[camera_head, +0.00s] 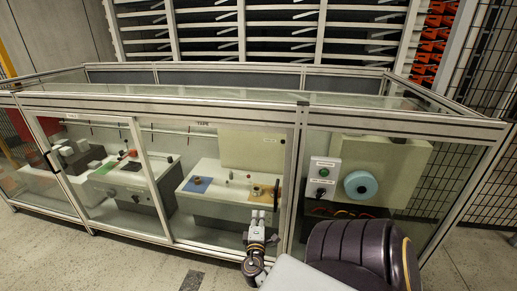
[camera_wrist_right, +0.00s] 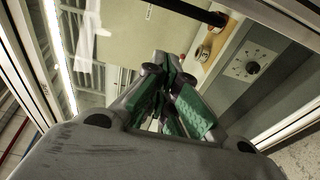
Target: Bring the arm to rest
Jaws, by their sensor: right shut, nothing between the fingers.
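My right gripper (camera_head: 262,213) stands upright in front of the glass-fronted cabinet, near the post between its middle and right bays. In the right wrist view, the green-padded fingers (camera_wrist_right: 172,75) are close together with nothing between them. My right forearm comes in from the bottom of the head view. Whether the gripper touches the cabinet front cannot be told. My left gripper is not in view.
The framed cabinet (camera_head: 400,122) spans the view. Inside are grey machine blocks, a control box with a green button (camera_head: 323,171) and a light-blue round part (camera_head: 361,185). A black grid fence (camera_head: 492,60) stands at right. Bare floor (camera_head: 90,255) lies at front left.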

